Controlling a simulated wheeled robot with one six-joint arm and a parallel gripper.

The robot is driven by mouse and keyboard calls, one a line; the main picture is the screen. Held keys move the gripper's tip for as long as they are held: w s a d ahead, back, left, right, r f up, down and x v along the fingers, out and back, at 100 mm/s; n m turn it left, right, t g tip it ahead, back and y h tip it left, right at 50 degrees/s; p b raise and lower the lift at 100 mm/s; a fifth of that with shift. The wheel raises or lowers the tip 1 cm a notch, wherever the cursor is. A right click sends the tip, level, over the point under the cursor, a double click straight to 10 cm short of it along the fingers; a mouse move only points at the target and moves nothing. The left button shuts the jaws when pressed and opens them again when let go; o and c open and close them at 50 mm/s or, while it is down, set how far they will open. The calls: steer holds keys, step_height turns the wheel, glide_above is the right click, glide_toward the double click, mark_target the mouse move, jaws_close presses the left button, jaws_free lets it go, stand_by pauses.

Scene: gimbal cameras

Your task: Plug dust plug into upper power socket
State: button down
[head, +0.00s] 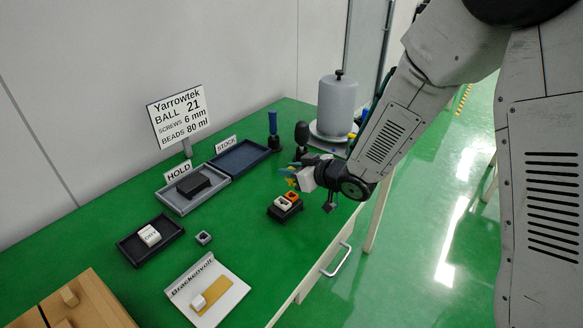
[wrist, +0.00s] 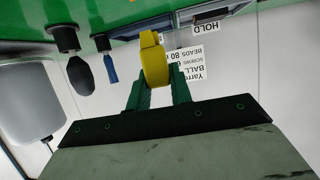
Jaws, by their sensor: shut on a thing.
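My gripper (head: 293,171) is shut on a yellow piece, likely the dust plug (head: 291,183). In the wrist view the yellow plug (wrist: 154,60) is pinched between the green fingers (wrist: 158,92), its far end reaching past them. In the head view my gripper holds it just above a small black block (head: 286,211). This block carries an orange socket (head: 293,197) and a white socket (head: 282,203) side by side. The plug appears apart from both sockets. The sockets are not clearly seen in the wrist view.
A grey HOLD tray (head: 186,203) with a black block, a blue STOCK tray (head: 240,158) and a black tray (head: 128,250) lie to the left. A dark-headed tool (head: 301,134), a blue-handled tool (head: 273,124) and a grey canister (head: 337,104) stand behind. A white board (head: 232,296) lies in front.

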mark_target(292, 185)
steer(key=shift+f, duration=1.4)
steer(key=shift+f, duration=0.55)
stand_by(0.5)
steer(key=shift+f, duration=0.35)
steer(key=shift+f, duration=0.35)
steer(key=c, duration=1.2)
jaws_free()
steer(key=shift+o, duration=0.2)
steer(key=shift+s+d, duration=0.1)
steer(key=v, duration=0.7)
steer(key=shift+s+d+r, duration=0.15)
steer(key=shift+d+r, duration=0.05)
steer(key=shift+r, duration=0.05)
